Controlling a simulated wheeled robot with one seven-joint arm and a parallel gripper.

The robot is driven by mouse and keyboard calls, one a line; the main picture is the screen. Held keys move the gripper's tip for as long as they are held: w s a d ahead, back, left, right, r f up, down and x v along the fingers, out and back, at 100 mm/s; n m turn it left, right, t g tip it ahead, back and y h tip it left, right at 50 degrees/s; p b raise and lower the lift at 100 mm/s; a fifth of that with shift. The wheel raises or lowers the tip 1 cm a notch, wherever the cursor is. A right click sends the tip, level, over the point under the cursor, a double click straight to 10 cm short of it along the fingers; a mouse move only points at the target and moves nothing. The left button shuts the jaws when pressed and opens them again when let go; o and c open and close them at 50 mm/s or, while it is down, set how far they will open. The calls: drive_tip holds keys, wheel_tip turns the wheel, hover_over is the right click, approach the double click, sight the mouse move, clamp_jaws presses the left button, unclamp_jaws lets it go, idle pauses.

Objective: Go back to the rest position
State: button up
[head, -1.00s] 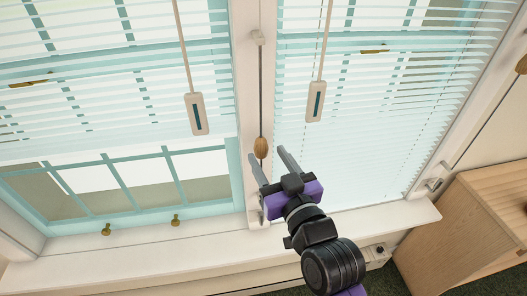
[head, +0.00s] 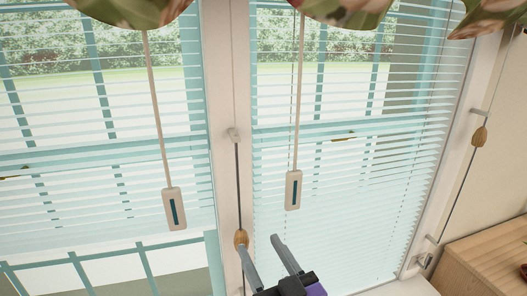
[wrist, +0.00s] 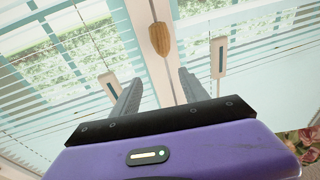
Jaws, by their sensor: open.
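My gripper (head: 272,264) is at the bottom of the head view, in front of the window post, with its two grey fingers apart and nothing between them. A wooden cord knob (head: 240,238) hangs on a dark cord just left of the fingertips in the head view. In the wrist view the knob (wrist: 160,38) shows beyond and between the fingers (wrist: 160,85), apart from them as far as I can tell. The rest of my arm is mostly out of the head view.
Two windows with white blinds (head: 360,130) flank the post (head: 222,110). Blind pulls hang at left (head: 174,208) and right (head: 293,190). Another wooden knob (head: 479,136) hangs at the far right, above a wooden cabinet (head: 480,262). Patterned fabric (head: 345,10) hangs along the top.

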drive_tip(key=s+d+f+m+g+h, duration=0.1)
drive_tip(key=s+d+f, duration=0.3)
drive_tip(key=s, duration=0.8)
drive_tip(key=s+d+f+m+h, duration=0.2)
drive_tip(key=s+d+f+h, duration=0.2)
drive_tip(key=s+d, duration=0.5)
drive_tip(key=s+d+f+m+g+h, duration=0.1)
drive_tip(key=s+d+f+h, duration=0.2)
drive_tip(key=s, duration=1.4)
drive_tip(key=d+f, duration=0.3)
drive_tip(key=d, duration=0.1)
drive_tip(key=shift+d+f+m+g+b, duration=0.15)
drive_tip(key=shift+f+m+g+b, duration=0.15)
drive_tip(key=shift+b, duration=0.1)
drive_tip(key=shift+o, duration=0.5)
